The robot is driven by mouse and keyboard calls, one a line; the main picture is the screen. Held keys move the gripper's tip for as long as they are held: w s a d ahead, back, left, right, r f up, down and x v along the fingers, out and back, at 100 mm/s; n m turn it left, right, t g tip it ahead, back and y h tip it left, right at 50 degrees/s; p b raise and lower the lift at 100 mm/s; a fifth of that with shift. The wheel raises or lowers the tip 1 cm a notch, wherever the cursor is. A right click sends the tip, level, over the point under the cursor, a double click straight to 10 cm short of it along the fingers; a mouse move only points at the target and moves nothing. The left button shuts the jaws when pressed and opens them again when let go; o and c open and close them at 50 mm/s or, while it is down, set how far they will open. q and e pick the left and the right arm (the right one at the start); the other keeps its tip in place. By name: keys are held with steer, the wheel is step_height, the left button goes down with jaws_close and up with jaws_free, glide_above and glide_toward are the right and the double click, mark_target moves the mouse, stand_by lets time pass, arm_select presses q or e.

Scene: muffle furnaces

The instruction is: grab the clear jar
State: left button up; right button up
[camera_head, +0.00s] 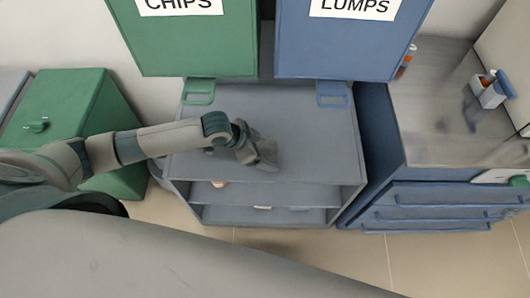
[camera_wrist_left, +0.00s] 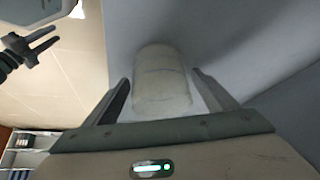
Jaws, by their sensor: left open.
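The clear jar (camera_wrist_left: 162,80) is a pale, see-through cylinder in the left wrist view. It is between the two fingers of my left gripper (camera_wrist_left: 162,95), with the fingers spread to either side. I cannot tell whether a finger touches it. In the head view my left gripper (camera_head: 262,160) is over the right-of-centre part of the grey cart's top (camera_head: 310,130). The jar is not distinguishable there, probably hidden by the gripper and wrist.
A green bin marked CHIPS (camera_head: 190,40) and a blue bin marked LUMPS (camera_head: 345,45) hang over the cart's back. Blue drawers (camera_head: 440,210) with a grey worktop (camera_head: 430,100) stand right, a green cabinet (camera_head: 60,105) left. The cart top's right part is clear.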

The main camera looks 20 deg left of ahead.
mark_target(269, 146)
steer(key=shift+w+r, duration=0.15)
steer(key=shift+w, duration=0.1)
arm_select(q)
steer(key=c, duration=1.1)
steer(key=shift+c, duration=0.2)
arm_select(e)
steer(key=shift+w+a, duration=0.1)
steer(key=shift+a, duration=0.05)
arm_select(q)
steer(key=shift+r, duration=0.15)
